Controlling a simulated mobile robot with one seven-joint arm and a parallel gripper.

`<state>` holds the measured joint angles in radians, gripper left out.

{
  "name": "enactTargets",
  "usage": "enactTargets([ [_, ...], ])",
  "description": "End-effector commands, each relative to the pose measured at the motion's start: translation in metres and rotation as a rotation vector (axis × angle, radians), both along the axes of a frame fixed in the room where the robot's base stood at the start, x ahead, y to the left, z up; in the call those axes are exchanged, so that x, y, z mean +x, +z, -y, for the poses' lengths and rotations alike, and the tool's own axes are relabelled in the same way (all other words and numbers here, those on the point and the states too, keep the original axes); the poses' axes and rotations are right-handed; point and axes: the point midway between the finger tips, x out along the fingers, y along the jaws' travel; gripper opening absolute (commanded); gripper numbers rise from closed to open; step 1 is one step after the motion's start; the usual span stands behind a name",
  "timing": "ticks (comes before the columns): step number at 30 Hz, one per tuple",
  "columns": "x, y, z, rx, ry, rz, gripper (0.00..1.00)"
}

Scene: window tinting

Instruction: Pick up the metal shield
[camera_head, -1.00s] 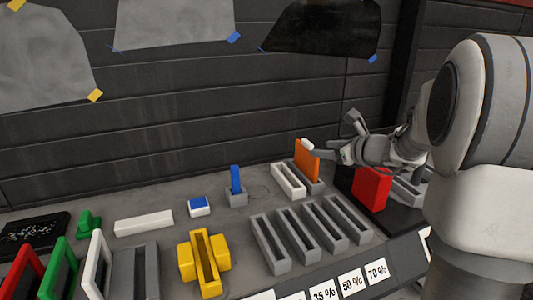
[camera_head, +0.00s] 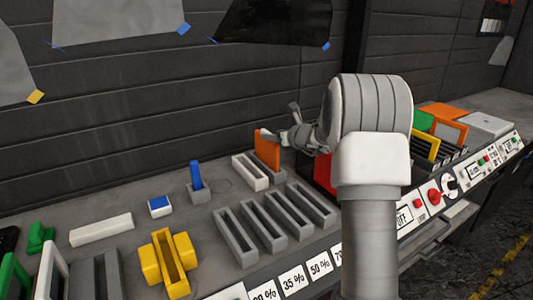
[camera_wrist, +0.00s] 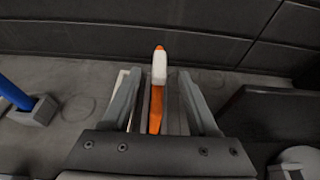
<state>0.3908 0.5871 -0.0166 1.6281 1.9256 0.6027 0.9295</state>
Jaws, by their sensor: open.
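An orange upright plate (camera_head: 267,150) stands in a slotted holder on the bench; no label shows whether this is the metal shield, and no other thing is plainly one. In the wrist view the plate (camera_wrist: 156,112) shows edge-on with a white block (camera_wrist: 159,66) at its top. My gripper (camera_head: 278,132) is at the plate's upper part, from the right and behind. In the wrist view my open gripper's fingers (camera_wrist: 160,105) are on either side of the plate, with gaps visible. My arm hides part of the bench to the right.
A white slotted holder (camera_head: 249,173) stands just left of the plate. Several grey slotted holders (camera_head: 237,237) are in front. A blue tool (camera_head: 195,175) stands upright to the left, and a yellow holder (camera_head: 167,262) is front left. The dark wall (camera_head: 120,110) rises behind.

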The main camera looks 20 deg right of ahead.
Motion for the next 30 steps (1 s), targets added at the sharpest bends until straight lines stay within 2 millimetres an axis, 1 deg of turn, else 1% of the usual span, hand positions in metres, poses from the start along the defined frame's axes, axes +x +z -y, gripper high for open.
enactTargets([
  [4, 0.010, -0.003, -0.002, 0.000, 0.000, -0.001, 0.60],
  [9, 0.033, -0.009, -0.008, 0.000, 0.002, -0.002, 0.60],
  [13, 0.045, -0.013, -0.010, 0.000, 0.001, -0.001, 0.60],
  [17, 0.050, -0.016, -0.011, 0.000, 0.000, -0.001, 0.60],
  [23, 0.050, -0.015, -0.011, 0.000, 0.000, -0.001, 0.60],
  [24, 0.050, -0.015, -0.011, 0.000, 0.000, -0.001, 0.53],
  [26, 0.050, -0.015, -0.011, 0.000, 0.000, -0.001, 0.42],
  [30, 0.050, -0.015, -0.011, 0.000, 0.000, -0.001, 0.17],
])
